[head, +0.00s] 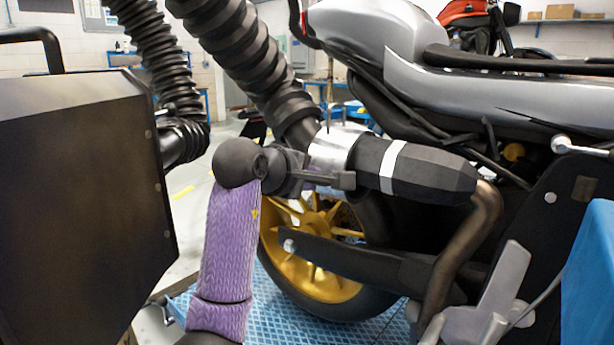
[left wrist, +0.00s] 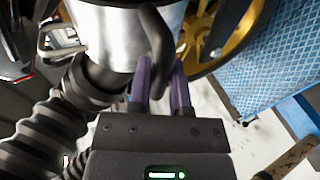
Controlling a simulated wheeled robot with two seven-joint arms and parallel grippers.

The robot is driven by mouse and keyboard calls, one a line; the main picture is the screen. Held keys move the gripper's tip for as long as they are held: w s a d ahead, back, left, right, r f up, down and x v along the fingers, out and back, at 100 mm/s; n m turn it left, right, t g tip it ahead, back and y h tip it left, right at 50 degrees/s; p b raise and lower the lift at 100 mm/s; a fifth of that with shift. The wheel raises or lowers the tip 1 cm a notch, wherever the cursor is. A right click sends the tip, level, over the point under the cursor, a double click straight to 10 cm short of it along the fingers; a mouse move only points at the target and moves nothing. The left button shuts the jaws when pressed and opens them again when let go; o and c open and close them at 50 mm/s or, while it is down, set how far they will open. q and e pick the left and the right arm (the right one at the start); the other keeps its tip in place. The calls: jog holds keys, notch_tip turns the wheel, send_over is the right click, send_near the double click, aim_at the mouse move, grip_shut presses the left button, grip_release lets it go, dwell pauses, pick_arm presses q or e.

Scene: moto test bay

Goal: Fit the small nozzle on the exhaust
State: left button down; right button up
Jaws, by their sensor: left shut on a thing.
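The small nozzle (head: 331,149) is a silver collar on the end of a thick black ribbed hose. In the head view it lies in line with the tail end of the exhaust (head: 430,172), a black silencer with a white band. The two meet in the picture; I cannot tell whether the nozzle is around the exhaust or only against it. My left gripper (head: 325,178) is at the nozzle's lower side. In the left wrist view its purple fingers (left wrist: 163,85) are shut on the nozzle's black handle (left wrist: 158,48), beside the silver collar (left wrist: 115,42). My right gripper is not in view.
A large black box (head: 80,180) fills the left side. A second ribbed hose (head: 155,50) hangs behind it. The motorcycle's gold rear wheel (head: 310,250) stands below the exhaust on a blue platform (head: 265,315). A grey bracket (head: 485,310) is at the lower right.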

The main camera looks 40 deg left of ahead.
pick_arm(q)
jog(key=shift+f, duration=0.1)
jog(key=c, duration=0.6)
grip_release()
jog(key=shift+d, duration=0.1)
jog(key=shift+o, duration=0.7)
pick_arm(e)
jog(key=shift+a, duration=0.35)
